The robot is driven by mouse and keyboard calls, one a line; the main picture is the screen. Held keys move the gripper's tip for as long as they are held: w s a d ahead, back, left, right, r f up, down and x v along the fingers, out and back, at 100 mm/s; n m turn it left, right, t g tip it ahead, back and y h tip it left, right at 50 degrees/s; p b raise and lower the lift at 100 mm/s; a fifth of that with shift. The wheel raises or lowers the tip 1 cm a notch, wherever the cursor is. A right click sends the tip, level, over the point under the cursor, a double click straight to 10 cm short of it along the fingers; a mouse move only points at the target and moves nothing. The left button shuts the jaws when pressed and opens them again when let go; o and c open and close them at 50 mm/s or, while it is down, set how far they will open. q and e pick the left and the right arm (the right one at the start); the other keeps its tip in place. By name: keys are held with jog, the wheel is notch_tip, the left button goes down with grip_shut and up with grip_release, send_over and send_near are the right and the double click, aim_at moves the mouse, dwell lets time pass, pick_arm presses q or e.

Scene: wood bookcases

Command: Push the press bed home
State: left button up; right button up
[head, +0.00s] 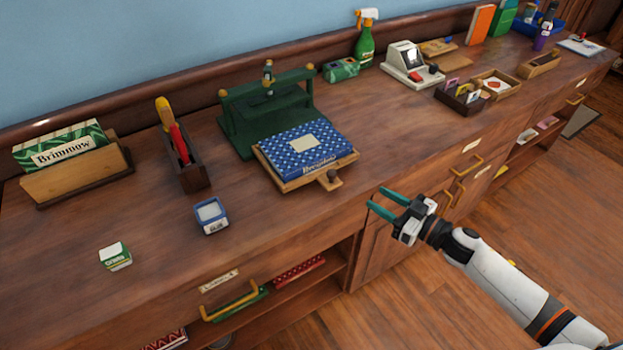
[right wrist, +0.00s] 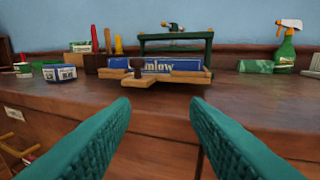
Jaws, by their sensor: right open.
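The green press (head: 266,112) stands on the wooden counter against the back rail; it also shows in the right wrist view (right wrist: 176,41). Its wooden bed (head: 348,162) is slid out toward the counter's front, with a small tab and dark knob (head: 332,175) at its front edge. A blue patterned book (head: 300,152) lies flat on the bed. In the right wrist view the bed (right wrist: 190,77) and knob (right wrist: 137,66) are ahead, beyond the fingertips. My right gripper (head: 374,201) is open and empty, in front of the counter, apart from the bed. My left gripper is not in view.
A blue-and-white box (head: 211,215) and a small green-and-white box (head: 115,256) sit nearer the front. A green spray bottle (head: 364,42) stands behind right. Counter right of the bed is clear.

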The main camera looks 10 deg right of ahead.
aim_at(336, 176)
jog(key=shift+n+g+y, duration=0.4)
jog(key=shift+n+y, duration=0.2)
jog(key=shift+y, duration=0.2)
jog(key=w+a+r, duration=0.1)
jog(key=w+a, duration=0.1)
jog(key=a, duration=0.1)
jog(key=w+a+r, duration=0.1)
jog(key=w+a, duration=0.2)
jog(key=a, duration=0.1)
jog(key=w+a+r+p, duration=0.1)
jog(key=w+a, duration=0.2)
jog(key=shift+w+a, duration=0.15)
jog(key=shift+a, duration=0.1)
grip_shut()
